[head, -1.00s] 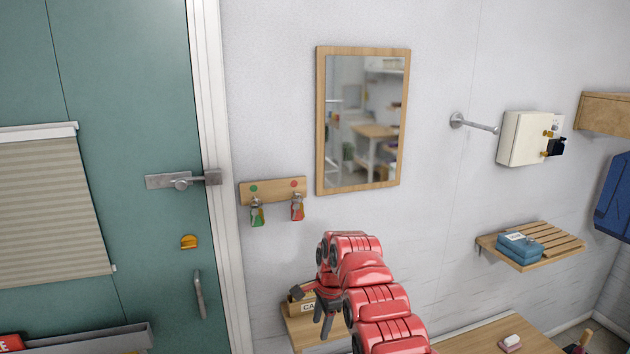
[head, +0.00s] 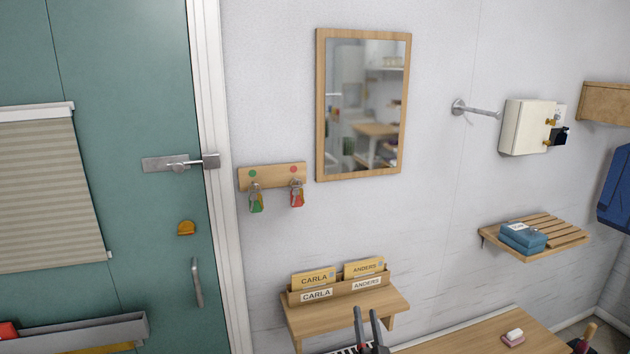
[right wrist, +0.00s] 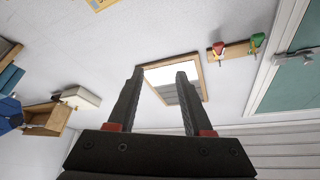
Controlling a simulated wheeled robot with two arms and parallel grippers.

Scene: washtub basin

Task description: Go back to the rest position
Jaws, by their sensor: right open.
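My right gripper (head: 367,326) shows at the bottom of the head view, in front of the right end of the small wooden shelf (head: 345,311). Only its dark fingers show there; the red arm behind it is out of the picture. In the right wrist view its two fingers (right wrist: 156,98) stand apart with nothing between them but the distant mirror and wall. My left gripper is not in view.
A card holder with CARLA and ANDERS cards (head: 340,285) stands on the small shelf. Green and red tagged keys hang on a key rack (head: 272,177) beside the door (head: 130,110). A mirror (head: 320,110) hangs above. A table (head: 470,334) with a pinkish-white block (head: 513,337) is at lower right.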

